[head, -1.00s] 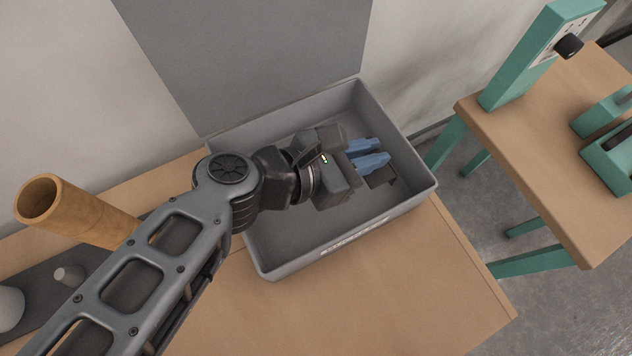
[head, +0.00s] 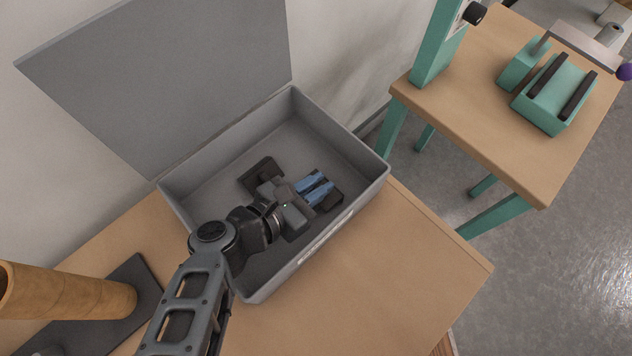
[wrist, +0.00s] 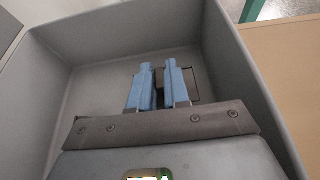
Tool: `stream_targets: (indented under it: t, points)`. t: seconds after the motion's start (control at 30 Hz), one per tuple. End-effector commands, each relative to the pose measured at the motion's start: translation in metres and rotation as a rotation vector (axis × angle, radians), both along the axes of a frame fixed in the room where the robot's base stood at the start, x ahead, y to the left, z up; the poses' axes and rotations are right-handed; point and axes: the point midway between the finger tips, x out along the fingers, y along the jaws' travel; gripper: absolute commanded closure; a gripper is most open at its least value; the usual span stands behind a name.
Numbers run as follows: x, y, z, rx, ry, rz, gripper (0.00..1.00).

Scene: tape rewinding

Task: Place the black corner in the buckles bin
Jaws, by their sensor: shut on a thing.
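The grey bin (head: 345,215) stands open on the wooden table, with a white label on its front wall. My gripper (head: 320,190) reaches down into it, its blue fingers nearly together. A black piece (head: 330,200), seemingly the black corner, shows at the fingertips, low in the bin. My gripper also shows in the wrist view (wrist: 160,80), where a dark edge (wrist: 195,84) shows beside and beyond the right finger. The fingers and palm hide much of the piece. I cannot tell whether it touches the bin floor.
A second dark piece (head: 262,172) lies in the bin behind my palm. The bin's lid (head: 160,80) stands raised at the back. A brown tube (head: 70,292) is at left. A wooden table (head: 480,130) with a green device (head: 552,95) stands at right.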

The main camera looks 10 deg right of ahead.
Motion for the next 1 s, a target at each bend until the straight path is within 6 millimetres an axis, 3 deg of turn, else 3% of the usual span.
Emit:
stream_targets:
  t: [0.23, 0.27, 0.53, 0.87, 1.0]
  points:
    - [0.0, 0.0, -0.003, 0.0, 0.0, 0.0, 1.0]
    - [0.0, 0.0, -0.003, 0.001, 0.001, 0.0, 0.83]
    - [0.0, 0.0, -0.002, 0.001, 0.001, 0.0, 0.58]
    - [0.0, 0.001, 0.002, 0.001, 0.0, 0.001, 0.58]
    - [-0.011, 0.018, 0.006, 0.004, 0.0, 0.003, 0.58]
